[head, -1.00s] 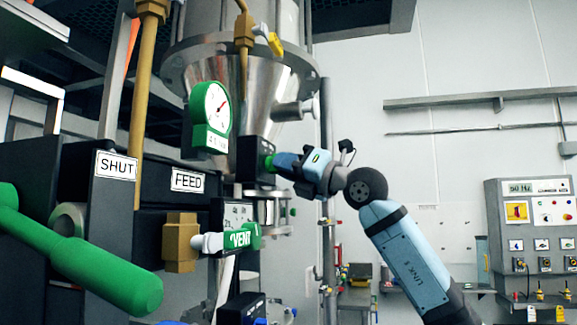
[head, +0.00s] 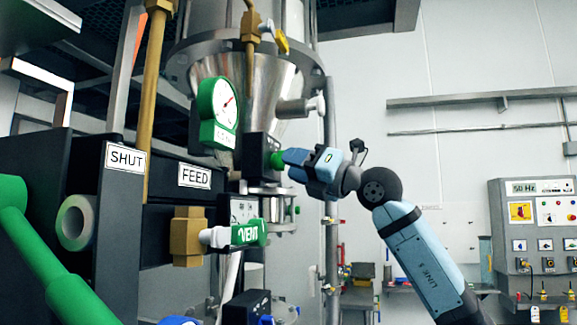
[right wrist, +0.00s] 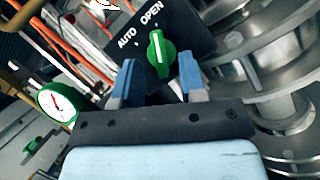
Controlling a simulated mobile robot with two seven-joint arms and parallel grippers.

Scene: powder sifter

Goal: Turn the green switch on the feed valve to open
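The green switch (right wrist: 157,53) sits on a black box face lettered AUTO and OPEN in the right wrist view. The white line on its knob points up in that picture, toward the OPEN lettering. My right gripper (right wrist: 157,80) is open, with one blue finger on each side of the knob's near side and gaps showing. In the head view the green knob (head: 277,160) sticks out of the black box (head: 257,153) below the steel cone, and my right gripper (head: 287,157) is just to its right. My left gripper is not in view.
A green-rimmed gauge (head: 219,112), the FEED label (head: 194,176), a brass fitting (head: 187,236) and a green VENT handle (head: 249,234) lie to the left. A large green lever (head: 50,270) fills the lower left. A control cabinet (head: 535,230) stands right.

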